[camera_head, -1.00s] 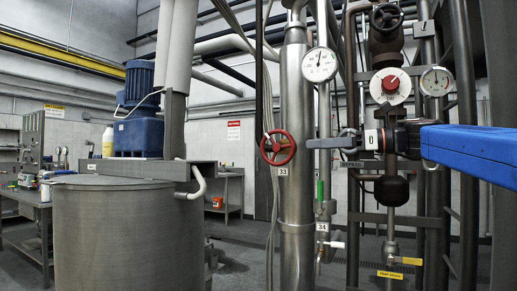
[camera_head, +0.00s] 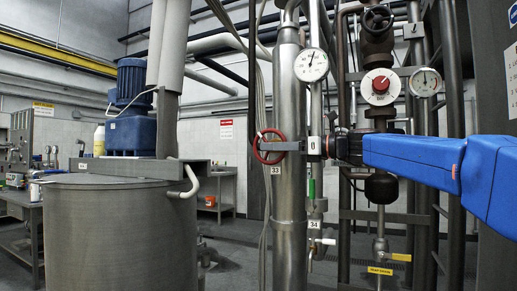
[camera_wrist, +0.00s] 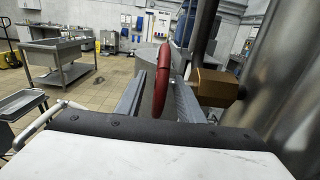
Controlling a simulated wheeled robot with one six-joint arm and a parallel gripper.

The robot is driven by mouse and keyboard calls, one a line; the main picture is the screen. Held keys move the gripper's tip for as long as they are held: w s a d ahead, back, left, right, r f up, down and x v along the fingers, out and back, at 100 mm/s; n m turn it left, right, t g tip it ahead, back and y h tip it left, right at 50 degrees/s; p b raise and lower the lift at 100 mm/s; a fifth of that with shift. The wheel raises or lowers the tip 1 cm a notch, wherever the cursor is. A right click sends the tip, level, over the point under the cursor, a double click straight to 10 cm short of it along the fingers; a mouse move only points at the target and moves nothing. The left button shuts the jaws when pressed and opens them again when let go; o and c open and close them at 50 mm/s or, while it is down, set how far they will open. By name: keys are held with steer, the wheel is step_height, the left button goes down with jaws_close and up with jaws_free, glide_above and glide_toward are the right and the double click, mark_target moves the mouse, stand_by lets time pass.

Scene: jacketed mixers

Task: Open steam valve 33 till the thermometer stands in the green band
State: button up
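The red handwheel (camera_head: 258,149) of the valve tagged 33 (camera_head: 275,170) sits on a thick steel pipe. My gripper (camera_head: 268,146) reaches in from the right, its fingers overlapping the wheel in the head view. In the wrist view, the red rim (camera_wrist: 162,82) stands edge-on between the two fingers of my gripper (camera_wrist: 158,98). The fingers are apart, with a clear gap on the left; the right finger is close to the rim, contact unclear. A white dial gauge (camera_head: 311,65) with a dark needle hangs above right; its markings and any green band are too small to read.
Another dial (camera_head: 426,82) and a red knob on a white plate (camera_head: 380,86) are at the right. The valve tagged 34 (camera_head: 315,224) is below. A brass-coloured block (camera_wrist: 216,87) is just right of the fingers. A large tank (camera_head: 112,235) stands left.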

mark_target(258, 147)
steer(key=shift+x, duration=2.7)
jaws_close()
